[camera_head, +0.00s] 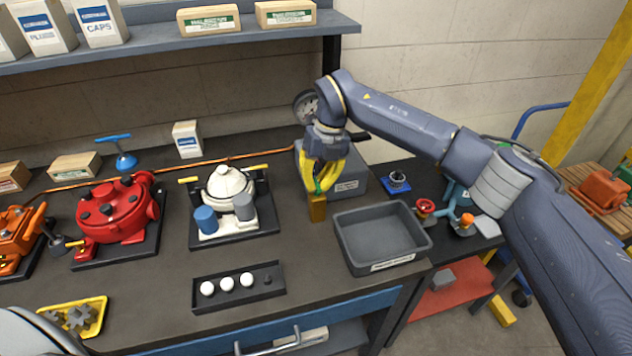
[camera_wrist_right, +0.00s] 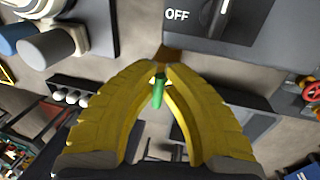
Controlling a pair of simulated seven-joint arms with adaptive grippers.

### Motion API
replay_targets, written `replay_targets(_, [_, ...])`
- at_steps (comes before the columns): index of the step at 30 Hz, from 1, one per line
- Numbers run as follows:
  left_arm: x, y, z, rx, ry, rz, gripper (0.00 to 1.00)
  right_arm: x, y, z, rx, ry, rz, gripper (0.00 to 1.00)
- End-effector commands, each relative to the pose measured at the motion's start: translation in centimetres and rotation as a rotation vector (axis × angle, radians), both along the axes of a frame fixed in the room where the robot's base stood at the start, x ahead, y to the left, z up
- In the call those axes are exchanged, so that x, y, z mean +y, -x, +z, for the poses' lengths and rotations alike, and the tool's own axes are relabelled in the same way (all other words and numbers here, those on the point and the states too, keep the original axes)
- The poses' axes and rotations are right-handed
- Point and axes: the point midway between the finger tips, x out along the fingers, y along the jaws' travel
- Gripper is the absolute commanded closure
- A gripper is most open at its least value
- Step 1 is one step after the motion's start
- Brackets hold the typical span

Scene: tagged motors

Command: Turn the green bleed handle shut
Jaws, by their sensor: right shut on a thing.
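The green bleed handle (camera_wrist_right: 158,92) shows as a small green lever between the yellow fingertips in the right wrist view. In the head view only a bit of green (camera_head: 318,187) shows at the fingertips. My right gripper (camera_head: 319,186) is shut on it, pointing down; the fingers also show in the right wrist view (camera_wrist_right: 160,78). A brass-coloured block (camera_head: 317,208) stands right below the fingertips. The fingers hide part of the handle, so its exact angle is hard to tell. My left gripper is out of view.
A grey bin (camera_head: 381,237) stands just right of the block. A grey box (camera_head: 349,183) marked OFF in the wrist view is behind the fingers. A white motor (camera_head: 228,184) and a red motor (camera_head: 112,208) stand left. A black tray (camera_head: 238,287) with white balls lies in front.

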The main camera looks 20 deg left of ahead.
Motion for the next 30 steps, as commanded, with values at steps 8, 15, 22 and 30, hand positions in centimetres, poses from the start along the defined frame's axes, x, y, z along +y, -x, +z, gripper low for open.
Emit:
replay_targets(8, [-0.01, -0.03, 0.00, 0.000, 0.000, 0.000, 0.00, 0.11, 0.07, 0.09, -0.001, -0.002, -0.019, 1.00])
replay_targets(15, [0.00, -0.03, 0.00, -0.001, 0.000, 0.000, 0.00, -0.03, 0.00, 0.13, -0.002, -0.002, -0.141, 1.00])
replay_targets(22, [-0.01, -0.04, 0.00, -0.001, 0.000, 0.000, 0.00, -0.21, -0.01, 0.11, 0.000, -0.002, -0.347, 1.00])
replay_targets(30, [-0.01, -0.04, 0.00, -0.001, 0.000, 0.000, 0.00, -0.49, -0.08, 0.13, -0.002, -0.003, -0.603, 1.00])
